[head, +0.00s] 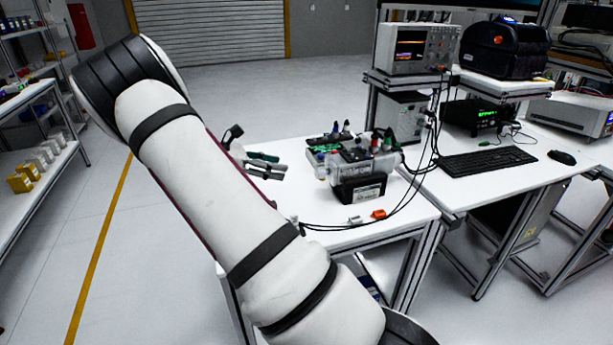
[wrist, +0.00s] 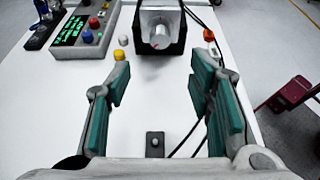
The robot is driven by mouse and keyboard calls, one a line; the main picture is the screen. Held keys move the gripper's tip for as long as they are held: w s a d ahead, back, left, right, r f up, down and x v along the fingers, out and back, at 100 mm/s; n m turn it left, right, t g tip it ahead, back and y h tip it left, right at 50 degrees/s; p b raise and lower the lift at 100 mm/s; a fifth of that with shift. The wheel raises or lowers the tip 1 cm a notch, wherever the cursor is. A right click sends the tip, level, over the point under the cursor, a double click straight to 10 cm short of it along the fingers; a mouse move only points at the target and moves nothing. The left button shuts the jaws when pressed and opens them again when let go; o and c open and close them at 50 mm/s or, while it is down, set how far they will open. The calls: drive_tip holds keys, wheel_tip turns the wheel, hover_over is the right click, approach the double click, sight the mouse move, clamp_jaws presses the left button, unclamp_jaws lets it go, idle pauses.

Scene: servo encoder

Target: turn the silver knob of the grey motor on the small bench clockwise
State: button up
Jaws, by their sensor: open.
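The motor (head: 362,184) is a dark and grey block on the small white bench (head: 330,234). In the wrist view the motor housing (wrist: 147,44) stands upright at the top centre. Its silver knob (wrist: 160,36) faces my gripper and carries a red mark. My gripper (wrist: 158,88) is open and empty, its green-padded fingers spread wide. The knob lies ahead of the fingers, about midway between them and apart from them. In the head view my gripper (head: 268,166) is to the left of the motor, partly hidden by my arm. The knob cannot be made out there.
A control box with coloured buttons (wrist: 82,34) stands left of the motor. A yellow button-like piece (wrist: 119,55) and an orange connector (head: 378,214) lie nearby. Black cables (wrist: 190,135) run past the right finger. A small dark block (wrist: 155,144) lies below, between the fingers.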

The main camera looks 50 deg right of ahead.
sight(316, 172)
drive_tip(key=p+x, duration=0.1)
drive_tip(key=x, duration=1.1)
drive_tip(key=shift+s+d+f+p, duration=0.2)
drive_tip(key=shift+d+p, duration=0.1)
drive_tip(key=shift+p, duration=0.05)
clamp_jaws()
